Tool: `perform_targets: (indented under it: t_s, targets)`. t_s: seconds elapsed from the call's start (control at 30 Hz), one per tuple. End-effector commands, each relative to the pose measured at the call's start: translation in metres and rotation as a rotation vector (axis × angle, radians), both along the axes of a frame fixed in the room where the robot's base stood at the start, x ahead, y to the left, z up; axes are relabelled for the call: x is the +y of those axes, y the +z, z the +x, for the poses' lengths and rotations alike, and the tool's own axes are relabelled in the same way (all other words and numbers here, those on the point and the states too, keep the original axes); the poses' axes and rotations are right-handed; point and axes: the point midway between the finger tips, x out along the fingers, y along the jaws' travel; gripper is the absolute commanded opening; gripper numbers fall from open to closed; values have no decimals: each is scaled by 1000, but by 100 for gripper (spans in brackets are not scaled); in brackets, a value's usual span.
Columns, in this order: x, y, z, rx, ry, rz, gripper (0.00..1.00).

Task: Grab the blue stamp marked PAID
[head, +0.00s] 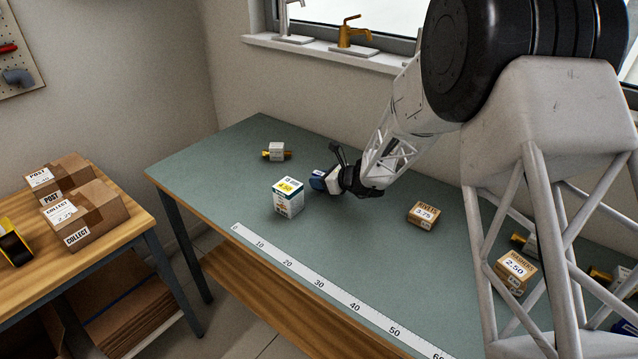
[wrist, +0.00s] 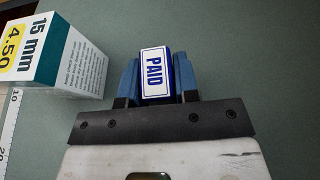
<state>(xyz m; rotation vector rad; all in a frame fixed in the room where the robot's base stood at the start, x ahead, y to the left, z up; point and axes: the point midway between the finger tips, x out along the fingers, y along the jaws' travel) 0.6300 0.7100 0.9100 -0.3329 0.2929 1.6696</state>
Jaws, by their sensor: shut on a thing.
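The blue stamp (wrist: 155,73) has a white label reading PAID and sits between the two blue fingers of my gripper (wrist: 157,82) in the wrist view. My gripper is shut on it, with a finger on each side. In the head view the blue stamp (head: 318,180) shows at the tip of my gripper (head: 328,181), low over the green bench top. I cannot tell whether the stamp touches the bench. The stamp's underside is hidden.
A white and teal 15 mm box (head: 288,197) priced 4.50 stands close to the left of my gripper. A brown box (head: 423,215) marked 3.75 lies to the right. A small tagged brass part (head: 277,152) is behind. A ruler (head: 330,292) runs along the bench's front edge.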

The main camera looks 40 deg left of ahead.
Motion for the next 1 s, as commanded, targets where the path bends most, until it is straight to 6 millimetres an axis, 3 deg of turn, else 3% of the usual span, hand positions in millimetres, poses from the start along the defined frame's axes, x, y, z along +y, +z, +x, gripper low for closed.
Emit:
perform_targets:
  t_s: [0.17,1.0]
  targets:
    - [0,23,0,-2,0,2,5]
    - [-93,34,-82,1,-1,1,5]
